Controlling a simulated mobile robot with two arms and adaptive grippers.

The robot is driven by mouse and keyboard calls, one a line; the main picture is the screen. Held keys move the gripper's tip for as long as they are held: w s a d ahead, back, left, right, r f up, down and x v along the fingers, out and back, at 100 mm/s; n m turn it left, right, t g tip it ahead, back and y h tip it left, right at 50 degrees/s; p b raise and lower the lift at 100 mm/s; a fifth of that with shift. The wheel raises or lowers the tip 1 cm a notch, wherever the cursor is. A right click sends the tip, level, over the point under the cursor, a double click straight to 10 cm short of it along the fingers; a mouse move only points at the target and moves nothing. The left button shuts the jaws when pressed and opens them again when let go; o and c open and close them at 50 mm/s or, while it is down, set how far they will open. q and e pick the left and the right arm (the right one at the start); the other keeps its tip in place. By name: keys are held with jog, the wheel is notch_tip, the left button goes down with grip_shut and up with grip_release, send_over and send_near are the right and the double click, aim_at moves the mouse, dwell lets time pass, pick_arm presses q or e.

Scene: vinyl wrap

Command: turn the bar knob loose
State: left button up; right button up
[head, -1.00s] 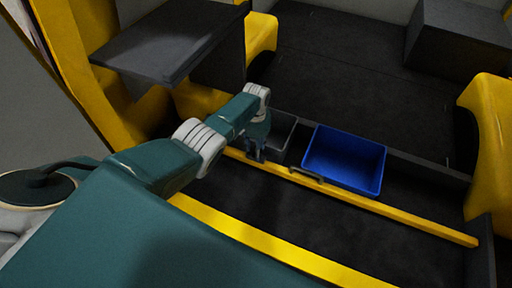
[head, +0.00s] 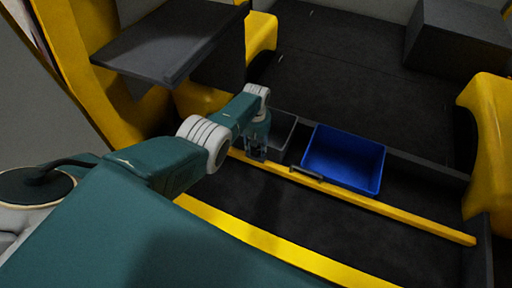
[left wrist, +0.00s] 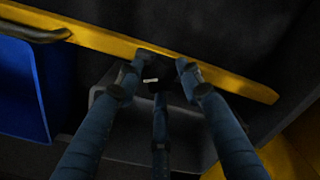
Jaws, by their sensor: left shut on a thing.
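A dark knob (left wrist: 151,74) with a small pale mark sits on the yellow bar (left wrist: 235,84) in the left wrist view. My left gripper (left wrist: 158,78) has its fingers around the knob and is shut on it. In the head view my left gripper (head: 257,151) points down at the left part of the yellow bar (head: 390,208), and it hides the knob there. The bar runs along the front of the bins. My right gripper is in neither view.
A blue bin (head: 345,160) and a grey bin (head: 286,130) stand just behind the bar. A dark handle (head: 306,174) is on the bar right of my gripper. A dark shelf (head: 168,42) is at upper left. A second yellow strip (head: 270,242) lies nearer.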

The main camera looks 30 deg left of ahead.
aim_at(256, 150)
pick_arm(q)
jog(key=shift+n, duration=0.4)
jog(key=o, duration=1.2)
jog(key=shift+c, duration=0.2)
jog(key=shift+r, duration=0.15)
jog(key=shift+w+r, duration=0.1)
jog(key=shift+r, duration=0.5)
notch_tip(256, 150, up, 10)
jog(key=shift+r, duration=0.25)
